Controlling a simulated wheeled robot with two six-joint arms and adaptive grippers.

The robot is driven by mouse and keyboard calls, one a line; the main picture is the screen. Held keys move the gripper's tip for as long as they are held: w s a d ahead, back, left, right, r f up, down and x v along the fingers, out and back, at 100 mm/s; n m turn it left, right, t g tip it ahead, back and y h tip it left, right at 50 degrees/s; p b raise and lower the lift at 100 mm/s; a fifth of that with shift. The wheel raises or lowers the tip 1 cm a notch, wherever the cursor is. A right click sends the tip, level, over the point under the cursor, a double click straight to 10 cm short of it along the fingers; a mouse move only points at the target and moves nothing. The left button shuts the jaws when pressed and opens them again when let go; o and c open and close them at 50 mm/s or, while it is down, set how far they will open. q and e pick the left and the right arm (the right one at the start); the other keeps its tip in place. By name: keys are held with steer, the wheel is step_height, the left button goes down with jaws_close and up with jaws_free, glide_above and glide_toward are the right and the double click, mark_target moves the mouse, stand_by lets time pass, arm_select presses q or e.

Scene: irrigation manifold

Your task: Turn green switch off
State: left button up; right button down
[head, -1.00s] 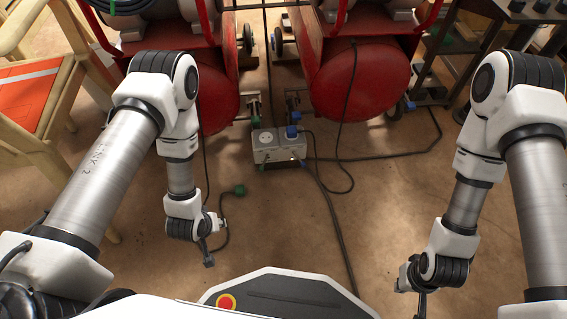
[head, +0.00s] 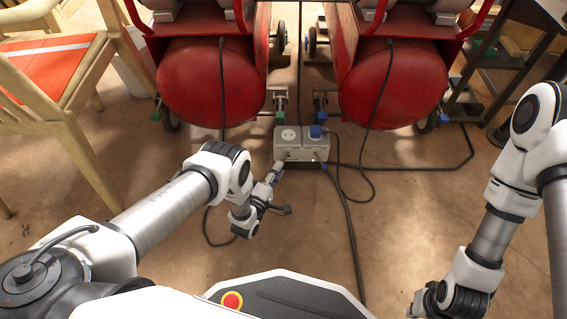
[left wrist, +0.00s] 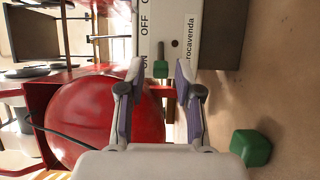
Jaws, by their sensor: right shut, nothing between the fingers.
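The grey-white power box (head: 302,146) stands on the floor in front of the red tanks. In the left wrist view, its face (left wrist: 210,30) carries the words ON and OFF and a small lever switch with a green tip (left wrist: 160,69). My left gripper (head: 277,172) reaches the box's near face. In the left wrist view, its fingers (left wrist: 160,80) are open, one on each side of the green switch; whether either touches it, I cannot tell. My right gripper (head: 418,304) is low at the bottom right, shut and away from the box, its fingertips barely visible.
Two red tanks (head: 210,85) (head: 392,85) stand behind the box. A blue plug (head: 315,131) sits on top of it, and black cables cross the floor. A green block (left wrist: 251,147) shows in the left wrist view. A wooden chair (head: 60,100) is at left.

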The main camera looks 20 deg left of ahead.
mark_target(283, 161)
arm_select(q)
steer(key=w, duration=0.1)
steer(key=w+b, duration=0.1)
steer(key=w, duration=0.2)
steer(key=shift+w+d+f+b, duration=0.1)
steer(key=shift+d+f+b, duration=0.1)
steer(key=shift+d+b, duration=0.2)
steer(key=shift+w+r, duration=0.15)
steer(key=shift+w, duration=0.1)
jaws_close()
